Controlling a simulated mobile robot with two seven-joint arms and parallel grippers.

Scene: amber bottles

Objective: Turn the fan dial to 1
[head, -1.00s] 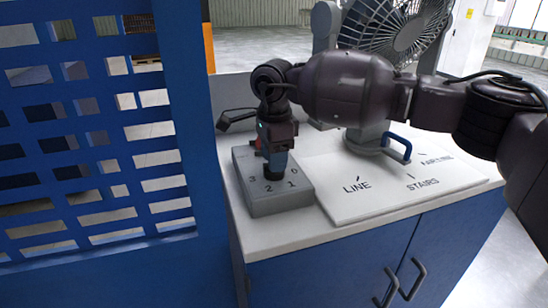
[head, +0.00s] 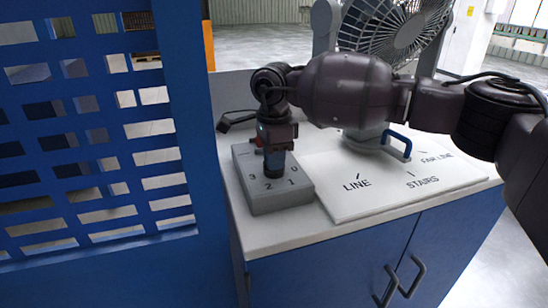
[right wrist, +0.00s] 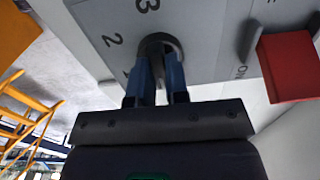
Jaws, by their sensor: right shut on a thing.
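The grey control box (head: 280,200) stands on the cabinet top, with the numbers 3, 2, 1 and 0 on its face. My right gripper (head: 274,168) points down over it and hides most of the dial. In the right wrist view my right gripper (right wrist: 160,82) is shut on the round dark dial (right wrist: 158,42), its blue fingers on either side. The 2 and 3 show beside the dial; the 1 is partly covered by a finger. I cannot tell which number the dial points to. My left gripper is not in view.
A grey fan (head: 392,30) stands behind my right arm. A white board (head: 385,192) marked LINE, STAIRS and FAR LINE lies right of the box, with a blue handle (head: 398,143) above it. A red switch (right wrist: 290,65) is close beside the dial. A blue perforated panel (head: 180,130) stands left.

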